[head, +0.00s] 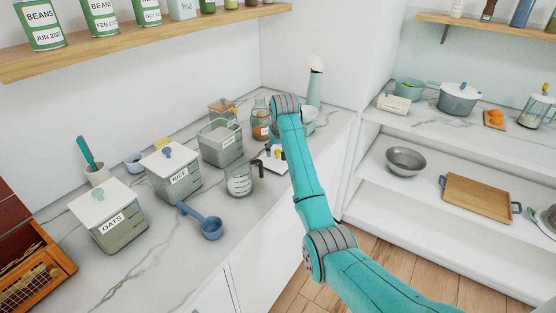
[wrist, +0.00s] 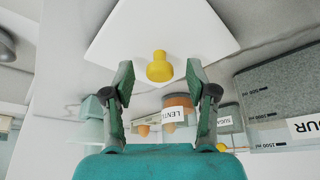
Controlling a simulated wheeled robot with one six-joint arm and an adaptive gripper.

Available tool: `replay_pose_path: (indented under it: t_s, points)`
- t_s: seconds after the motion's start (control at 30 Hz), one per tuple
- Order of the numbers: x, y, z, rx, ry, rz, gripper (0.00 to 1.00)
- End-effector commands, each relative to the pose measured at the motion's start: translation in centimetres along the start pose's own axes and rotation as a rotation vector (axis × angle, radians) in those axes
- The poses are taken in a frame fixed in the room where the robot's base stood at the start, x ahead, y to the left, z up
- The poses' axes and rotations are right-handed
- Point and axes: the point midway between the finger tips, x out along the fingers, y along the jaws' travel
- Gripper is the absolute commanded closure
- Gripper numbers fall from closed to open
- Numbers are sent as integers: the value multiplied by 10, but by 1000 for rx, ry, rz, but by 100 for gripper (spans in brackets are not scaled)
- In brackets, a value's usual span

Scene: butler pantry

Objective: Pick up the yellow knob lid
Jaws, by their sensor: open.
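The yellow knob lid (wrist: 205,30) is a flat white square with a short round yellow knob (wrist: 159,67). In the head view the lid (head: 280,166) lies on the marble counter, partly hidden by my arm and gripper. My gripper (wrist: 160,80) is open and empty. In the wrist view its two fingertips stand on either side of the knob, with gaps between. I cannot tell whether the fingertips touch the plate. In the head view my gripper (head: 270,151) is small and dark, right above the lid.
An open flour container (head: 218,152) stands left of the lid, with a glass measuring jug (head: 239,181) in front. A rice container (head: 172,181), an oats container (head: 108,225) and a blue scoop (head: 211,228) are farther left. A lentil jar (head: 260,127) stands behind.

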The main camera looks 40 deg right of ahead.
Motion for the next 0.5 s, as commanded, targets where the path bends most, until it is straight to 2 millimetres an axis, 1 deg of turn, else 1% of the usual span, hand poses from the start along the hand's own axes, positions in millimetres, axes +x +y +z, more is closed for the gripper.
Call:
replay_pose_path:
  t_s: [0.07,0.1,0.17,0.2,0.27,0.3,0.33,0.5]
  points:
    - [0,0,0,0,0,0,43]
    - [0,0,0,0,0,0,45]
    - [0,0,0,0,0,0,60]
    - [0,0,0,0,0,0,70]
    - [0,0,0,0,0,0,85]
    - [0,0,0,0,0,0,95]
    - [0,0,0,0,0,0,100]
    - [0,0,0,0,0,0,100]
